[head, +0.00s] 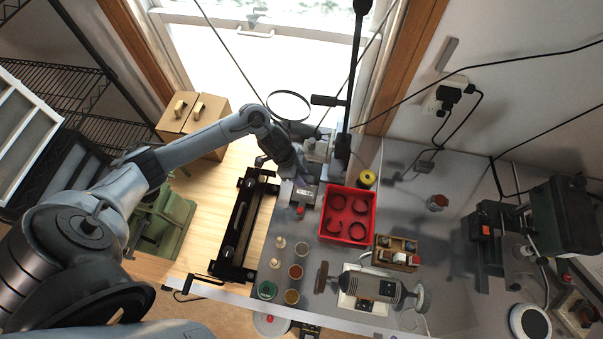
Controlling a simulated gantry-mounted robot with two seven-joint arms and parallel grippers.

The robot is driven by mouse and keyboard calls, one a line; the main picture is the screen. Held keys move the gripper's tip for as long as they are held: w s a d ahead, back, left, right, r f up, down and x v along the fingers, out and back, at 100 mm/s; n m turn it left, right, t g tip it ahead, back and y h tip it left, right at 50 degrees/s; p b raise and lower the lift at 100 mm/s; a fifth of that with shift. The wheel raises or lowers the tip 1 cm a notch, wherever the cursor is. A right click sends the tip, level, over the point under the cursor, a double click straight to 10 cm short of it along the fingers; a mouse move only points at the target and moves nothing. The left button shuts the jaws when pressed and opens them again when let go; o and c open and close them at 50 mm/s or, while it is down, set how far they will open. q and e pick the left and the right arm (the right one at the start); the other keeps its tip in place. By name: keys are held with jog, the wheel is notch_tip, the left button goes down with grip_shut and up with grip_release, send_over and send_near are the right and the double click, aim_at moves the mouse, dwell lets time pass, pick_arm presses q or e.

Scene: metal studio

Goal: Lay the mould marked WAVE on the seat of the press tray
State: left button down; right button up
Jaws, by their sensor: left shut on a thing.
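My left gripper (302,180) reaches in from the left and points down at the far end of the grey bench, beside the tall black lever. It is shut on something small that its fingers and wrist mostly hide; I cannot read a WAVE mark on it. A grey block-like piece (303,194) with a pale top shows right below the fingers. A small red knob (300,211) is at its near side. I cannot tell whether this piece is the held mould or the press tray, and I cannot make out the seat. My right gripper is not in view.
A red tray (322,237) with several dark rings stands just right of the gripper. A yellow spool (367,178), a wooden block rack (396,256), small jars (295,271) and a bench grinder (372,287) stand nearby. A long black fixture (239,228) runs along the left edge.

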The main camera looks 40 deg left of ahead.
pick_arm(q)
jog(key=shift+f, duration=0.25)
jog(key=shift+f+b, duration=0.4)
jog(key=shift+f, duration=0.55)
jog(key=shift+f+b, duration=1)
jog(key=shift+b, duration=0.1)
jog(key=shift+f+b, duration=1.4)
jog(key=shift+b, duration=0.15)
jog(key=shift+f+b, duration=0.35)
jog(key=shift+f, duration=0.4)
jog(key=shift+f, duration=0.1)
